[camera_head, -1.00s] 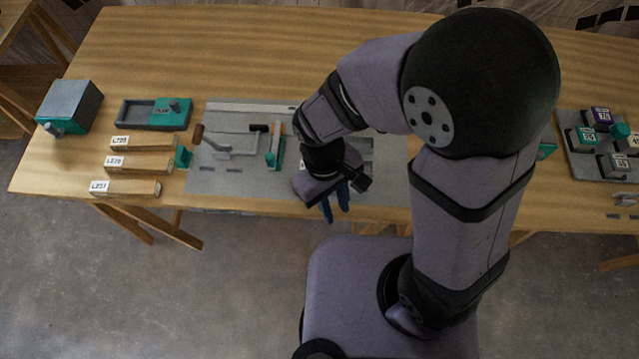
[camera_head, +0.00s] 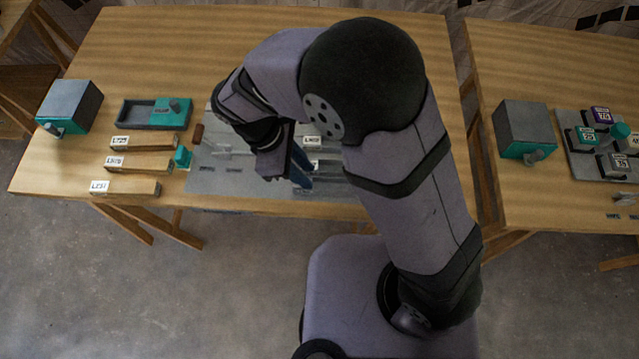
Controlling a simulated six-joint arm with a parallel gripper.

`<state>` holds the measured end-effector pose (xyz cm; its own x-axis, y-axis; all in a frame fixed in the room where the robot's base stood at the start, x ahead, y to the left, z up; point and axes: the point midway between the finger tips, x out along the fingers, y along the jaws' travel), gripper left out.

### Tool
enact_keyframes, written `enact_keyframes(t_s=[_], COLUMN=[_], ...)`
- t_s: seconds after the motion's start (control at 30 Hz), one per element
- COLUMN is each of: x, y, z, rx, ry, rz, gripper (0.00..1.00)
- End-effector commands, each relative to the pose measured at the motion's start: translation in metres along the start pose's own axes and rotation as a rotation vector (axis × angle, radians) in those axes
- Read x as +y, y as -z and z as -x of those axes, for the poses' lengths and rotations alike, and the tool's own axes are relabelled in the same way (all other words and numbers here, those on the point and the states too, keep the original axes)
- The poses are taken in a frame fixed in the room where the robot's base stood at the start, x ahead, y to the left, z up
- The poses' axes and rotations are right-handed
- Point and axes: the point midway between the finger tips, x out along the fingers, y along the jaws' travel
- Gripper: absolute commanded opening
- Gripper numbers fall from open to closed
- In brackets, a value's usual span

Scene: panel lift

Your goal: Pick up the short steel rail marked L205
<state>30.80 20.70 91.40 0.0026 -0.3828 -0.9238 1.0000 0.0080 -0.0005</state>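Several labelled pieces lie near the right side of the grey mat (camera_head: 222,183), partly behind my arm. One white label (camera_head: 313,140) there may read L205, but it is too small to be sure. Just below it is another light label or piece (camera_head: 313,163). My gripper (camera_head: 302,180) has blue fingers and points down over the mat, close to these pieces. My wrist and arm hide the middle of the mat. I cannot see whether the fingers touch or hold anything.
Three wooden bars with white labels (camera_head: 140,142) lie left of the mat, with a teal block (camera_head: 183,157) beside them. A grey-teal tray (camera_head: 153,113) and box (camera_head: 70,107) stand behind. A second table at right carries another box (camera_head: 523,130) and a block rack (camera_head: 597,145).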

Motion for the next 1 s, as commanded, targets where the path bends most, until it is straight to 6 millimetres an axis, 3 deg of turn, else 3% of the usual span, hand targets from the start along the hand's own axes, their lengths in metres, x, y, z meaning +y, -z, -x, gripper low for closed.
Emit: enact_keyframes(t_s=[0.47, 0.8, 1.0], x=[-0.002, -0.006, -0.005], y=[-0.001, 0.000, 0.001], z=[-0.025, -0.063, -0.072], rx=[-0.002, -0.003, 0.000], ry=[0.002, 0.003, 0.001], rz=[-0.002, -0.003, -0.004], gripper=[0.24, 0.24, 0.24])
